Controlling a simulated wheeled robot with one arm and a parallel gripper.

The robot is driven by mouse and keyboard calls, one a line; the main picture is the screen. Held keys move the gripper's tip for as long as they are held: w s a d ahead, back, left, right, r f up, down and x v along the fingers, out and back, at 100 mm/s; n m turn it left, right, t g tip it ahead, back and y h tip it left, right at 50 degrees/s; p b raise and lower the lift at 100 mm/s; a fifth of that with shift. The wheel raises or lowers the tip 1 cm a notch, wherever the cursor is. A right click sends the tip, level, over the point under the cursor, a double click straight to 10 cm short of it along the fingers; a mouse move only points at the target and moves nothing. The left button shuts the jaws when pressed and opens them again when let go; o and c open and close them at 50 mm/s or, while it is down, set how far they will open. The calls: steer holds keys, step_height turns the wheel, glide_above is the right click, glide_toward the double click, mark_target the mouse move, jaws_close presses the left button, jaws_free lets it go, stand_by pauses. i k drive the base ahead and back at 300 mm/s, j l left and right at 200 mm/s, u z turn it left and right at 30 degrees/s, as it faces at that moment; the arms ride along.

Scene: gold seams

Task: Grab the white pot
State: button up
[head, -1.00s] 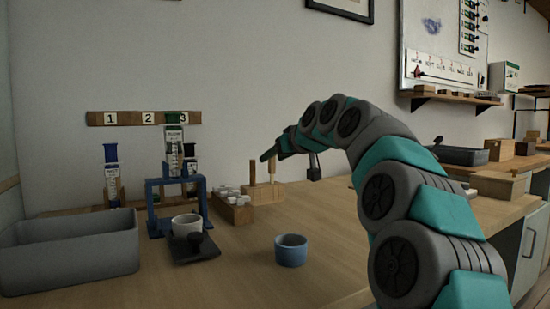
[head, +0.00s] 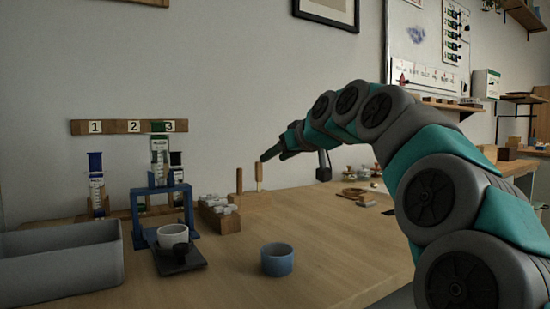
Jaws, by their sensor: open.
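The white pot (head: 173,236) is a small round cup. It sits on a dark flat stand (head: 180,259) at the front of a blue frame, left of the picture's middle. A dark knob-like part stands in front of it and hides a little of its lower side. My gripper (head: 291,148) is up in the air above the back of the table, to the right of the pot and well apart from it. Its dark fingers point left and down, open, with nothing seen between them.
A blue cup (head: 277,264) stands right of the pot. The blue frame (head: 137,220) holds a labelled tube (head: 159,165) above the pot. A grey bin (head: 60,262) is at left. A wooden block with pale pieces (head: 220,214) is behind. The front middle of the table is clear.

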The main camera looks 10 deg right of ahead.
mark_target(173, 239)
steer(key=k+l, duration=0.25)
steer(key=k, duration=0.25)
steer(key=k+l, duration=0.2)
steer(key=k, duration=0.25)
